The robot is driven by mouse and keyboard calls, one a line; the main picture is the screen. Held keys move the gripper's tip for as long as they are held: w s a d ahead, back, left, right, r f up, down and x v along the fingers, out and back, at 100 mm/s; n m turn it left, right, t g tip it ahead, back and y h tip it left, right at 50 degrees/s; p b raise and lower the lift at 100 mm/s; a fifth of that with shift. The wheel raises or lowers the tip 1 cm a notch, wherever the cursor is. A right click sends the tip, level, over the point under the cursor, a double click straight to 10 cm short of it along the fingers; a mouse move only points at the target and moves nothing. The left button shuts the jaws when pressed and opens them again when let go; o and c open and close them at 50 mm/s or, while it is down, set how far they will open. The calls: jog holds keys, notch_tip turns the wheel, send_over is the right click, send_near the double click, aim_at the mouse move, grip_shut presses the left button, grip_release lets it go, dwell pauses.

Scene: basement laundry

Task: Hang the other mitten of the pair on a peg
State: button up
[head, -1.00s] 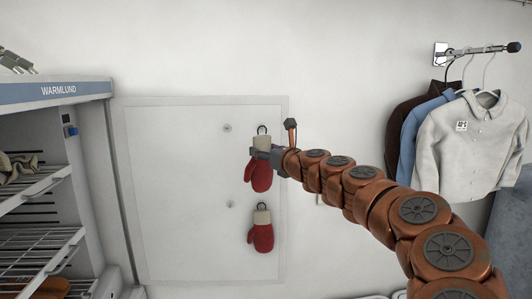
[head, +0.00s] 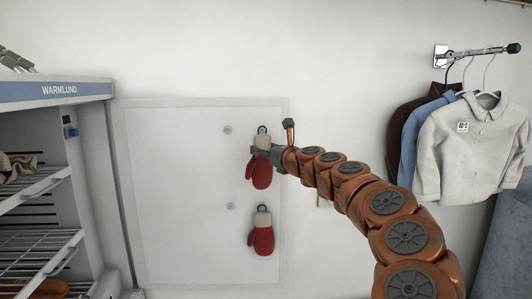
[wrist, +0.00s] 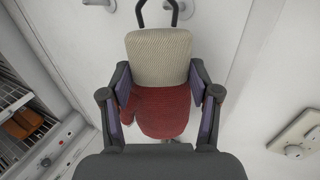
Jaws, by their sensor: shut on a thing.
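A red mitten with a cream cuff (head: 261,175) is held upright in my gripper (head: 265,153), in front of the white wall panel. In the wrist view the fingers (wrist: 160,88) close on both sides of this mitten (wrist: 160,112), with its cuff and dark loop pointing up. A matching red mitten (head: 261,239) hangs below it by its loop on the panel. A bare peg (head: 227,129) is left of the held mitten's loop, and another bare peg (head: 230,206) is left of the hanging mitten. I cannot tell whether the held loop is around a peg.
A white cabinet marked WARMLUND (head: 55,91) with wire shelves (head: 40,240) stands at the left. Shirts (head: 470,140) hang on a wall rail (head: 485,50) at the right. The wall between the panel and the shirts is mostly clear, apart from my arm.

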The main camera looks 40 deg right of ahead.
jog(key=shift+w+d+f, duration=0.1)
jog(key=shift+w+d, duration=0.85)
jog(key=shift+w, duration=0.1)
jog(key=shift+w+d+f, duration=0.2)
jog(key=shift+w+d, duration=0.05)
jog(key=shift+w, duration=0.05)
jog(key=shift+f, duration=0.35)
jog(key=o, duration=1)
jog(key=shift+w+d, duration=0.1)
jog(key=shift+d, duration=0.05)
jog(key=shift+o, duration=1.1)
jog(key=shift+r, duration=0.1)
jog(key=v, duration=1.2)
jog(key=shift+r, duration=0.1)
